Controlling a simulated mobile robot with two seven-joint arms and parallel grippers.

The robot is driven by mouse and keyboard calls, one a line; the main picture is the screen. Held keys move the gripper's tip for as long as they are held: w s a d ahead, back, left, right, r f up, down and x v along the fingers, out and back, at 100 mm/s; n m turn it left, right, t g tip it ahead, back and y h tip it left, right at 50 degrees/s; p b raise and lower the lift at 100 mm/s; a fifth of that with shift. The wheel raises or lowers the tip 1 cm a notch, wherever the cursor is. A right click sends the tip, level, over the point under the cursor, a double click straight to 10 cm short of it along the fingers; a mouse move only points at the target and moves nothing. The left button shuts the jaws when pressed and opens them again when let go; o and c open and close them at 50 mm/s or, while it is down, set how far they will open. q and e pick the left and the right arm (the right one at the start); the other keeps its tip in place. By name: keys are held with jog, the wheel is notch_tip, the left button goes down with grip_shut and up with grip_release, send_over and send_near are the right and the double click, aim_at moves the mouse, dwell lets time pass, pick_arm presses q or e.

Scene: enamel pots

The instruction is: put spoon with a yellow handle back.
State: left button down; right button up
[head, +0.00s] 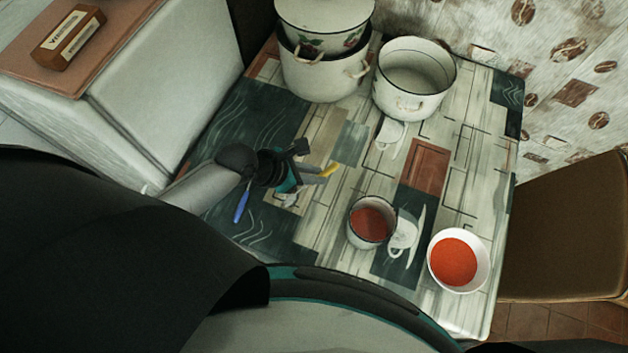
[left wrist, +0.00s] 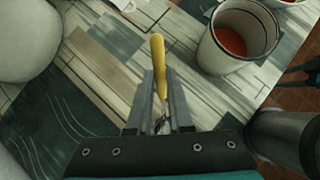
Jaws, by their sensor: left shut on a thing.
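The spoon with a yellow handle (head: 328,170) is at my left gripper (head: 309,171), over the left-middle part of the table. In the left wrist view, its yellow handle (left wrist: 158,65) points up and away from the camera, between the two fingers of the left gripper (left wrist: 161,92). The gripper is shut on the spoon. A bit of metal shows lower between the fingers; the spoon's bowl cannot be made out. I cannot tell whether the spoon touches the tabletop.
A mug with red contents (head: 371,222) and a white bowl with red contents (head: 455,262) stand at the front right of the table (head: 345,135). A blue handle (head: 241,206) shows beside my left wrist.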

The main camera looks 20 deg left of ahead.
pick_arm(q)
jog(key=shift+f+b, duration=0.7)
jog(key=shift+f, duration=1.3)
jog(key=shift+f, duration=0.15)
jog(key=c, duration=0.8)
grip_release()
jog(key=shift+s+a+r, duration=0.1)
jog(key=shift+a+r, duration=0.05)
jog(key=shift+r, duration=0.25)
jog(key=p+v, duration=0.3)
jog(key=v, duration=0.8)
jog(key=shift+s+a+r, duration=0.1)
jog(key=shift+r, duration=0.1)
